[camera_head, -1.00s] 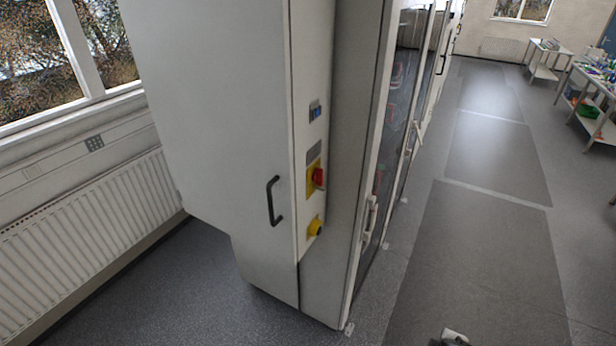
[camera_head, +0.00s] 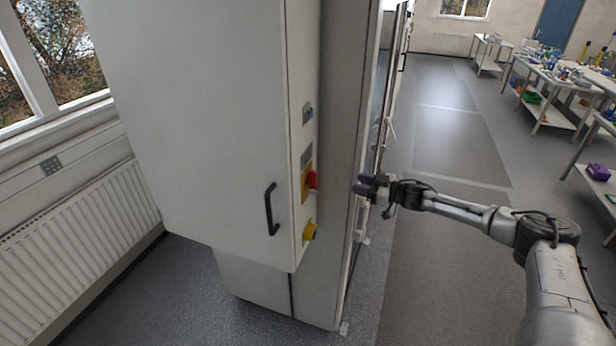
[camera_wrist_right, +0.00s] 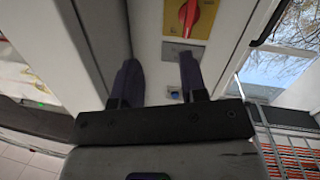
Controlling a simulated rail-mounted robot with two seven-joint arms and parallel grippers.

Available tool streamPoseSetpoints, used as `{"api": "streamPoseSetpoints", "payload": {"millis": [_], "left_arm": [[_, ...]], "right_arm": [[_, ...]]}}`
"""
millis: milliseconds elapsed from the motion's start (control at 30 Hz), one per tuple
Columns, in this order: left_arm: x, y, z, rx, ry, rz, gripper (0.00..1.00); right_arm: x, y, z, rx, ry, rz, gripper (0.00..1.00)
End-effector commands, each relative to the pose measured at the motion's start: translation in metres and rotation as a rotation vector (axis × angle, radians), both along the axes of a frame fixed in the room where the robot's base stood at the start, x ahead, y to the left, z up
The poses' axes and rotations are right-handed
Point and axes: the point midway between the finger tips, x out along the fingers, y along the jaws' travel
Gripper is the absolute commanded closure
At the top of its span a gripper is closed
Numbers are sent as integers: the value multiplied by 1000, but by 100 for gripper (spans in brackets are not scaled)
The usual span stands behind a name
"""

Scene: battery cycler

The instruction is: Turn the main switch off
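The main switch (camera_head: 312,180) is a red rotary knob on a yellow plate, on the narrow side panel of a tall light-grey cabinet (camera_head: 200,120). It also shows at the top of the right wrist view (camera_wrist_right: 188,14), partly cut off by the frame edge. My right gripper (camera_head: 364,186) is to the right of the switch, apart from it, pointing toward the cabinet. In the right wrist view its two dark fingers (camera_wrist_right: 160,80) stand apart with nothing between them. My left gripper is not in view.
A yellow round knob (camera_head: 310,232) sits below the switch, and a small blue-faced fitting (camera_head: 307,113) above it. A black handle (camera_head: 271,209) is on the cabinet door. Glazed doors run behind my gripper. Open floor (camera_head: 440,150) lies right; benches (camera_head: 560,85) stand farther off.

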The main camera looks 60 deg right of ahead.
Motion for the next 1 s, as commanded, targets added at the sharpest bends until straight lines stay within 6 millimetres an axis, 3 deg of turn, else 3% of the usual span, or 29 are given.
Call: {"api": "streamPoseSetpoints", "payload": {"millis": [167, 367, 867, 1000], "left_arm": [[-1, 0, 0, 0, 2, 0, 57], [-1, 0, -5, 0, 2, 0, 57], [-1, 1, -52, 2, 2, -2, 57], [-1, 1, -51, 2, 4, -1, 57]], "right_arm": [[-3, 24, 13, 161, -59, 141, 61], [1, 27, 13, 235, -53, 149, 61], [51, 40, 11, 231, -53, 147, 61], [57, 41, 14, 235, -54, 145, 61]]}}
